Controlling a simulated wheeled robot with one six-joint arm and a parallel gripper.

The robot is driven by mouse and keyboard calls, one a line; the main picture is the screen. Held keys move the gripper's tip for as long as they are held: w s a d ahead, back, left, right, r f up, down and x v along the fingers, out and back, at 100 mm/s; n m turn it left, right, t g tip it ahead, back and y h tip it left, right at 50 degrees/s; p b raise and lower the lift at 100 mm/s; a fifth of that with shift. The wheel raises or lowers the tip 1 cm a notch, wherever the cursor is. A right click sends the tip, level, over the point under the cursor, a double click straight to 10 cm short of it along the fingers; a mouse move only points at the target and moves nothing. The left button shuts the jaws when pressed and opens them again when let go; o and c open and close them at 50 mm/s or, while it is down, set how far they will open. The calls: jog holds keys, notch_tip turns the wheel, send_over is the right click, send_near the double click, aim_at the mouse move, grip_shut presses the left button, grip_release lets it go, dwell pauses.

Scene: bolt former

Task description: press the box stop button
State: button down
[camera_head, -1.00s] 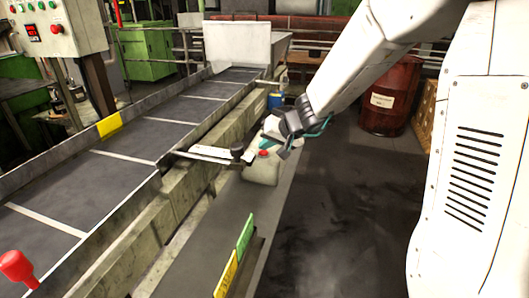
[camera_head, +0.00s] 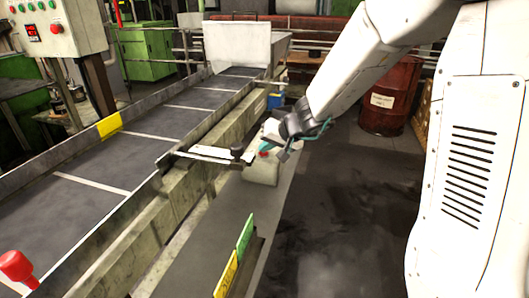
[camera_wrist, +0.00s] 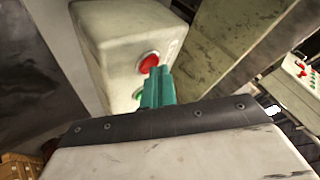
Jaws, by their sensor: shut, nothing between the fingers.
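The button box (camera_wrist: 115,45) is a pale, worn box with a red stop button (camera_wrist: 149,63) and a green button (camera_wrist: 138,94) on one face. In the head view the box (camera_head: 262,174) sits low beside the conveyor frame. My gripper (camera_wrist: 160,72) has teal fingers, shut with nothing between them. In the wrist view the fingertips overlap the lower right edge of the red button and partly cover the green one. I cannot tell whether they touch the red button. In the head view my gripper (camera_head: 265,146) is just above the box.
The conveyor (camera_head: 105,165) runs along the left, with a metal bar (camera_head: 205,154) across its side rail. A control panel (camera_head: 62,28) stands at the upper left. A red drum (camera_head: 390,95) stands behind my arm. Yellow and green signs (camera_head: 236,262) stand in front. The dark floor at right is clear.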

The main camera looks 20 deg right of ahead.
aim_at(266, 154)
jog(key=shift+r, duration=0.4)
jog(key=shift+r, duration=3.05)
jog(key=s+a+r+n+g, duration=0.2)
jog(key=s, duration=0.7)
jog(key=s+a+r+n+g, duration=0.1)
jog(key=s+a+r, duration=0.15)
jog(key=s, duration=0.55)
jog(key=s+d+f+g+h, duration=0.1)
jog(key=s+d+h, duration=0.1)
jog(key=s, duration=0.8)
jog(key=s+d+g+h, duration=0.2)
jog(key=s+d, duration=0.3)
jog(key=s, duration=0.5)
jog(key=shift+d+f+g+h, duration=0.15)
jog(key=shift+f+g+h, duration=0.15)
jog(key=shift+f, duration=0.05)
